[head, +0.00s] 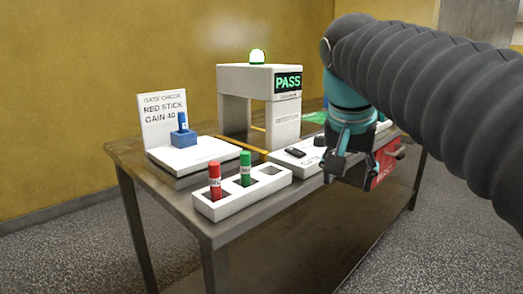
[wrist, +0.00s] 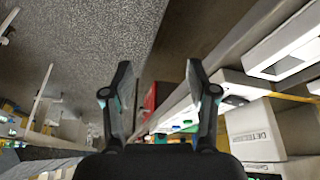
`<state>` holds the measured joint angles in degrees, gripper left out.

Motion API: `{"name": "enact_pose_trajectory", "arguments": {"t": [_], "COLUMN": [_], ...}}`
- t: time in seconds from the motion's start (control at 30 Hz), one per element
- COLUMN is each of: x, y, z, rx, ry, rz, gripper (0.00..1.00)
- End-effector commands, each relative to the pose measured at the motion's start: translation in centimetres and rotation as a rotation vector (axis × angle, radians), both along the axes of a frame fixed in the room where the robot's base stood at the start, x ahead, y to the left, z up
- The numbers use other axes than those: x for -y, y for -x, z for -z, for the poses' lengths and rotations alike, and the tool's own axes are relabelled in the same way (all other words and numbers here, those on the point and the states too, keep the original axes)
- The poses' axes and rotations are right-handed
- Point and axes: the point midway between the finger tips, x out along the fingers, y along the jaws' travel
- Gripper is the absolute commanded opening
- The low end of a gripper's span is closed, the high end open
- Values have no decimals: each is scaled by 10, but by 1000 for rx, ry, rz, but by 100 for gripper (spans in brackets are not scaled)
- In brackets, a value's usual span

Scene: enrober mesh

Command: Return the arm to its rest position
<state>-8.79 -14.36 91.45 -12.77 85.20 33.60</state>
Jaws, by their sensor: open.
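My gripper (head: 346,168) hangs at the end of my arm, in front of the table's right part in the head view. In the wrist view my gripper (wrist: 160,88) has its two fingers apart with nothing held between them. A red stick (head: 214,180) and a green stick (head: 245,168) stand upright in a white holder (head: 240,203), whose right slot is empty. A blue stick (head: 183,122) stands in a blue block on a white stand at the left.
A white control box (head: 299,155) and a red box (head: 384,168) are close to my gripper. The table's (head: 215,232) front edge is below, with open floor (head: 445,240) at the right.

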Motion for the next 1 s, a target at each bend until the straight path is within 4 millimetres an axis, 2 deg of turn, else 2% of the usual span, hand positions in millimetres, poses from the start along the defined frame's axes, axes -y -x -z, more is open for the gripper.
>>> {"name": "enact_pose_trajectory", "arguments": {"t": [0.03,0.27,0.4,0.6,0.73,1.0], "x": [3,8,9,9,8,8], "y": [13,60,90,122,133,135], "z": [15,90,141,200,219,225], "rx": [3,33,60,98,111,114], "ry": [-2,-6,-4,6,12,14], "rz": [-39,-225,-322,-415,-444,-452], "gripper": [58,58,58,58,58,58]}}
